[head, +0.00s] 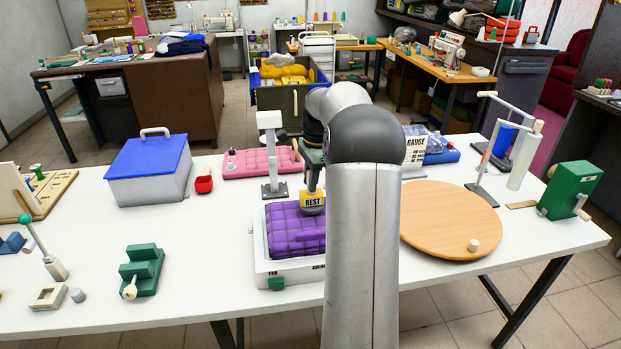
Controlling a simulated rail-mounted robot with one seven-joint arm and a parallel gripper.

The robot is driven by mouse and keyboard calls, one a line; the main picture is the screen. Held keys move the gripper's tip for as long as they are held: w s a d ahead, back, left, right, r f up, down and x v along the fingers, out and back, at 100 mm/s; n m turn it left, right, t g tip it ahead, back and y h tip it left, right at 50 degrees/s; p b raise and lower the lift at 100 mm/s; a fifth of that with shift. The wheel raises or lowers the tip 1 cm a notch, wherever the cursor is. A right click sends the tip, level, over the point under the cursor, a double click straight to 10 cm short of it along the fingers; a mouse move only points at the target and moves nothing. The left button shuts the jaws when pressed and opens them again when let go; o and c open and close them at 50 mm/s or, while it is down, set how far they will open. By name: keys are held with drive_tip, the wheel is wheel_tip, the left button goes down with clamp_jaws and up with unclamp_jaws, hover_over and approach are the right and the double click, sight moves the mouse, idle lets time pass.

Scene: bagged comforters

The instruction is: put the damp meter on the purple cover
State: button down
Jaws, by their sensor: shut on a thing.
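The purple cover (283,234) is a quilted, puffy block lying in a white open tray (262,268) at the middle of the table. My gripper (312,188) points down over the right back part of the cover. It is shut on a small yellow block (312,203) marked "REST", which looks like the damp meter. The block's lower end is at or just above the purple surface; I cannot tell whether it touches. My arm hides the right side of the tray and part of the cover.
A grey stand (272,160) rises just behind the tray, left of my gripper. A round wooden board (449,221) lies right.

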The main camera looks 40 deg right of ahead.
drive_tip(key=shift+f+b, duration=0.3)
drive_tip(key=shift+f, duration=0.3)
idle(0.6)
drive_tip(key=shift+c, duration=2.4)
unclamp_jaws()
drive_tip(key=shift+r, duration=0.1)
drive_tip(key=shift+s+d+r+p, duration=0.1)
drive_tip(key=shift+d+r+p, duration=0.05)
drive_tip(key=shift+r+p, duration=1.5)
drive_tip(key=shift+d+r+p, duration=0.15)
drive_tip(key=shift+r+p, duration=1.3)
drive_tip(key=shift+r, duration=0.35)
drive_tip(key=shift+r, duration=0.1)
wheel_tip(320, 180, up, 17)
drive_tip(key=d, duration=0.2)
drive_tip(key=shift+s, duration=0.35)
